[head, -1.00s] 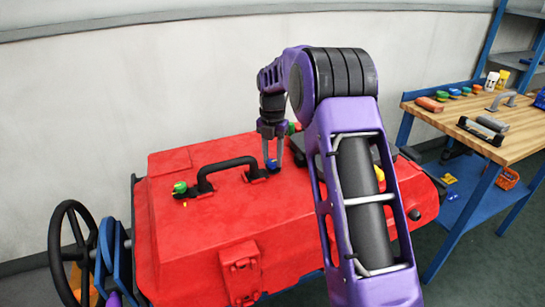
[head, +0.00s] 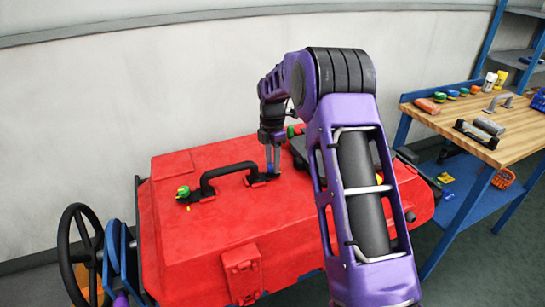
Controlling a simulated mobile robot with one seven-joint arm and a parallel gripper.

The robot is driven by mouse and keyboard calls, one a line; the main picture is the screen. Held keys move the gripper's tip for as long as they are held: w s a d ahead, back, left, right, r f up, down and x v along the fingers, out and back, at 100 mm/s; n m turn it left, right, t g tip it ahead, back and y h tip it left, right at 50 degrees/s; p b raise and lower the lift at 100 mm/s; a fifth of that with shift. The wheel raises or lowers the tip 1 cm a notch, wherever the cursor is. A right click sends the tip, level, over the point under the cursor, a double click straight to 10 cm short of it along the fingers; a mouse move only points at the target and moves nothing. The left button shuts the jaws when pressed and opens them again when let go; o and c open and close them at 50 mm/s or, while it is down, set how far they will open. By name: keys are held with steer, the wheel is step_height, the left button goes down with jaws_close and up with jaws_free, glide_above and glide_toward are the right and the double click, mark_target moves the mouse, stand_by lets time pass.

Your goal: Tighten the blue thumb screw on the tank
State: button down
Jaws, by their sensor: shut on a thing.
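The red tank (head: 225,233) fills the middle of the head view. The blue thumb screw (head: 270,169) is on its top, by the right end of the black handle (head: 228,172). It shows only as a small patch of blue between my fingers. My gripper (head: 272,170) points down from above and is shut on the blue thumb screw. How far the screw is threaded in cannot be seen. A green thumb screw (head: 183,191) stands at the handle's left end.
My purple arm covers the tank's right part. A black handwheel (head: 80,254) stands at the lower left. At the right, a wooden workbench (head: 480,135) holds tools and several coloured knobs. A pale wall runs behind the tank.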

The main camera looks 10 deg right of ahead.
steer(key=m+p, duration=0.1)
steer(key=m, duration=0.4)
steer(key=shift+r+m+p, duration=0.15)
steer(key=shift+m+p, duration=0.15)
steer(key=shift+p, duration=0.1)
steer(key=m+p, duration=0.1)
steer(key=m, duration=0.5)
steer(key=m+p, duration=0.1)
steer(key=m, duration=0.5)
steer(key=shift+w+m, duration=0.1)
steer(key=shift+m, duration=0.2)
steer(key=m, duration=0.6)
steer(key=shift+r+m+p, duration=0.1)
steer(key=shift+m+p, duration=0.2)
steer(key=m, duration=0.5)
steer(key=shift+w+p, duration=0.1)
steer(key=shift+p, duration=0.25)
steer(key=m+p, duration=0.1)
steer(key=m, duration=0.4)
steer(key=shift+m, duration=0.4)
steer(key=m, duration=1.1)
steer(key=shift+a, duration=0.1)
